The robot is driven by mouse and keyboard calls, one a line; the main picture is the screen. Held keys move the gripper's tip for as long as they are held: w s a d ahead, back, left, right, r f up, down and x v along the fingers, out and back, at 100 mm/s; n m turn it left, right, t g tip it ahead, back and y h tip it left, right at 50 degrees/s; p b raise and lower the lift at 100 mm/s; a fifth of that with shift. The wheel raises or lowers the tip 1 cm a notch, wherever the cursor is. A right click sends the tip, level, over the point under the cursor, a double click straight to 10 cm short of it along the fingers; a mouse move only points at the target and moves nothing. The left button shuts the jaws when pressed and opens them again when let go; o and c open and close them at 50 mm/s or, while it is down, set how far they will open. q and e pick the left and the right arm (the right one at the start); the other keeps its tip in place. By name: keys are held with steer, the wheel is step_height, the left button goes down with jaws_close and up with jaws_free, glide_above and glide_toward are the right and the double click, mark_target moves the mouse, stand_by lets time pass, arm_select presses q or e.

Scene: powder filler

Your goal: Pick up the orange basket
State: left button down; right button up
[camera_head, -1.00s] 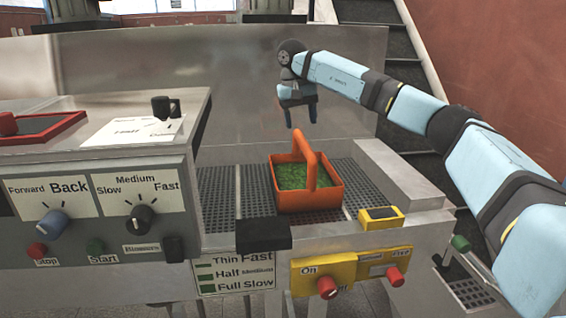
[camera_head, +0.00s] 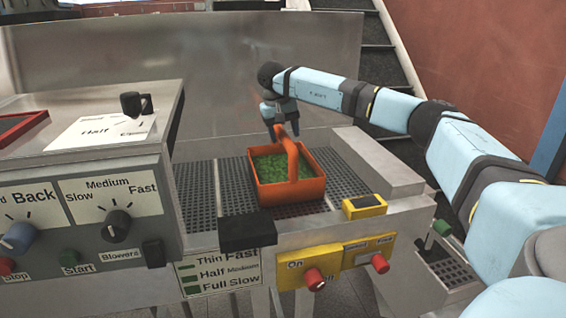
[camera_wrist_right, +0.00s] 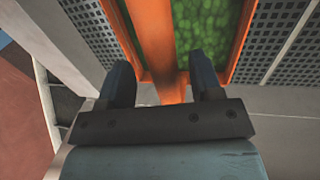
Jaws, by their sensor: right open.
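The orange basket (camera_head: 290,188) sits upright on the dark perforated grate, filled with green stuff (camera_head: 270,166). Its handle (camera_head: 289,150) arches over the top. My right gripper (camera_head: 283,134) is open at the handle's top, pointing down from behind. In the right wrist view the two dark fingers (camera_wrist_right: 160,84) stand on either side of the orange handle (camera_wrist_right: 155,50), with space between them and it. The basket's green filling (camera_wrist_right: 205,32) shows beside the handle there. I do not see my left gripper.
The perforated grate (camera_head: 232,186) has free room left of the basket. A yellow control box (camera_head: 364,206) stands at its front right. A metal ledge (camera_head: 375,165) lies to the right, a tall metal panel (camera_head: 190,80) behind. The control cabinet (camera_head: 90,215) is at the left.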

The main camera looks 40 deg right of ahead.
steer(key=f, duration=0.3)
steer(key=shift+d+f, duration=0.35)
steer(key=shift+f, duration=0.05)
steer(key=shift+a, duration=0.1)
jaws_close()
steer(key=shift+w+r, duration=0.1)
steer(key=shift+r, duration=0.05)
stand_by(0.8)
